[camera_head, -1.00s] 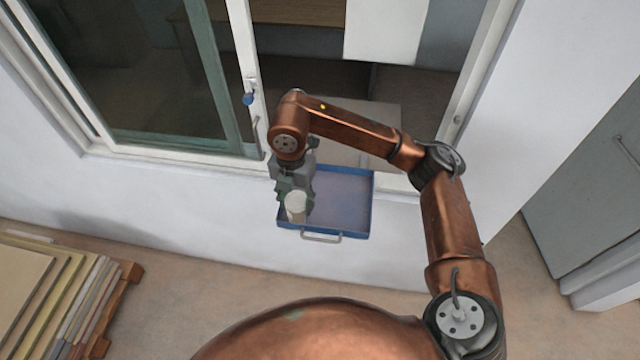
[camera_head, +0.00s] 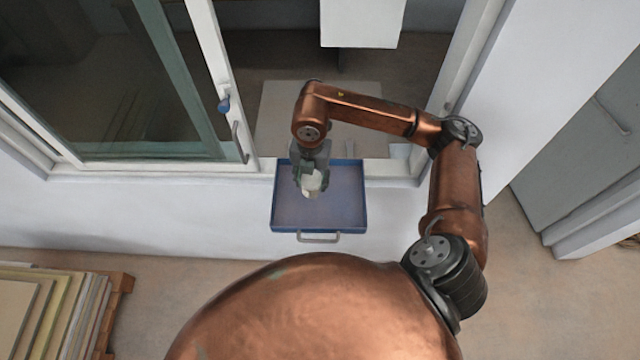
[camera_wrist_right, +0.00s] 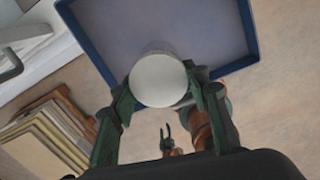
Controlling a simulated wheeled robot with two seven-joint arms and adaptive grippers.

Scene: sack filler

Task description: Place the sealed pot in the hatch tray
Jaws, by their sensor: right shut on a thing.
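The pot (camera_head: 312,184) is small and pale with a flat whitish lid. My right gripper (camera_head: 308,180) is shut on it, and the pot is over the hatch tray in the head view. The tray (camera_head: 290,229) is blue with a raised rim and a grey handle at its front. In the right wrist view the pot (camera_wrist_right: 158,80) sits between the two green fingers of my right gripper (camera_wrist_right: 160,92), with the tray (camera_wrist_right: 105,62) behind it. I cannot tell whether the pot touches the tray floor. My left gripper is not clearly seen in the head view.
A pallet of stacked boards (camera_head: 62,308) stands at the lower left. A grey door (camera_head: 590,150) is at the right. Most of the tray floor is bare.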

